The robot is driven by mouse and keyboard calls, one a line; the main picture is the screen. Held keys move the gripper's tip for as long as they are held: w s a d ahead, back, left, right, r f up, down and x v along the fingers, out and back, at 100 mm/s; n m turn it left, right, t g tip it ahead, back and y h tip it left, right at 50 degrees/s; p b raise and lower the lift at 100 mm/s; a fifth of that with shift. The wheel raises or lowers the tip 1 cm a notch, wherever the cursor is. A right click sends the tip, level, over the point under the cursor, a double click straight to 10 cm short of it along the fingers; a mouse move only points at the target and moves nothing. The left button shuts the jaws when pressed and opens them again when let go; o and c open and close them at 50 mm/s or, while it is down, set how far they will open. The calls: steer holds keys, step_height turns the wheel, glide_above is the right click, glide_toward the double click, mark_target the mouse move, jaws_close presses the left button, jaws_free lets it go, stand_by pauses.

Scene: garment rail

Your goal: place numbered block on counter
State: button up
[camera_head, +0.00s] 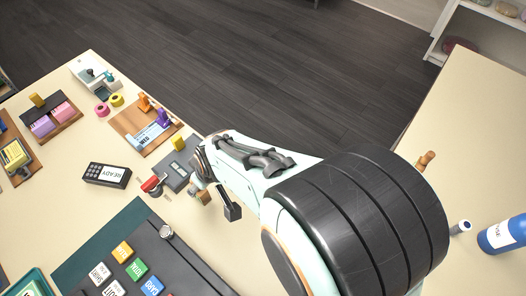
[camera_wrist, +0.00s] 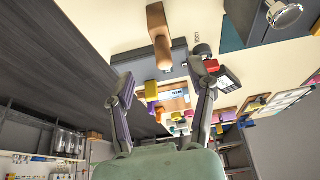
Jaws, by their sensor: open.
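I cannot pick out a block with a readable number in either view. My gripper (camera_head: 212,190) is low over the left counter (camera_head: 75,205), beside a grey pad (camera_head: 175,176). In the wrist view its two fingers (camera_wrist: 163,84) are apart, with nothing held between them. A brown wooden handle (camera_wrist: 158,32) shows beyond the fingers, over the grey pad. A yellow block (camera_head: 178,143) stands at the pad's far edge, and a red-topped item (camera_head: 151,184) is at its left. My arm hides part of the counter.
Several coloured lettered tiles, one of them green (camera_head: 136,269), lie on a dark panel at the front. A black READY device (camera_head: 107,174) lies left of the pad. A wooden tray (camera_head: 130,120) with purple and orange items is behind. A blue bottle (camera_head: 503,233) is on the right counter.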

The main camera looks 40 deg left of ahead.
steer(key=w+d+r+m+h, duration=0.1)
steer(key=w+d+r+m, duration=0.2)
steer(key=d, duration=0.5)
steer(key=w+d+r+m+t+h, duration=0.1)
steer(key=w+d+r+m, duration=0.25)
steer(key=d, duration=0.45)
steer(key=w+d+r+m+h, duration=0.1)
steer(key=w+d+r+m, duration=0.2)
steer(key=d, duration=0.5)
steer(key=s+d+r+m+g, duration=0.1)
steer(key=s+d+m, duration=0.6)
steer(key=d, duration=0.6)
steer(key=shift+s+d+h, duration=0.35)
steer(key=shift+s+h, duration=0.05)
steer(key=shift+s, duration=0.3)
